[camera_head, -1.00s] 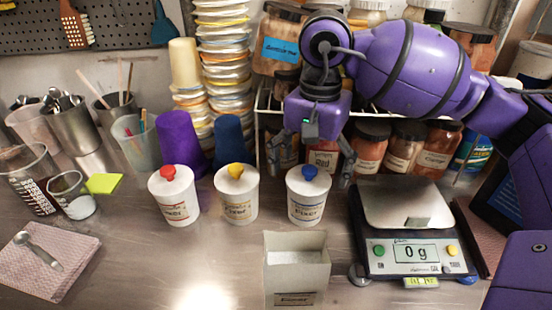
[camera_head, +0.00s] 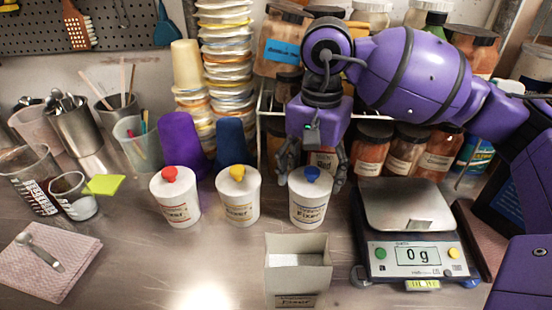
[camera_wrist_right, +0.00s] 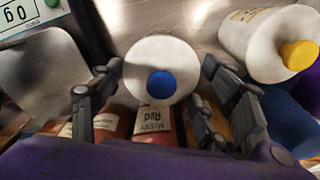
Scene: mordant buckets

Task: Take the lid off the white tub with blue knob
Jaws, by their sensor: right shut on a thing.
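The white tub with the blue knob (camera_head: 308,212) stands upright on the metal counter, rightmost of three white tubs. Its white lid (camera_wrist_right: 146,60) sits on top, with the blue knob (camera_head: 312,174) in the middle; the knob faces the camera in the right wrist view (camera_wrist_right: 160,84). My right gripper (camera_head: 310,184) reaches from behind the tub, one finger on each side of the lid's rim. It is shut on the lid; its fingers also flank the lid in the right wrist view (camera_wrist_right: 162,68). My left gripper is not in view.
A yellow-knob tub (camera_head: 238,205) and a red-knob tub (camera_head: 177,208) stand to the left. An open box (camera_head: 297,270) is in front, and a scale (camera_head: 412,245) reading 0 g is close on the right. Jars (camera_head: 370,150) crowd behind.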

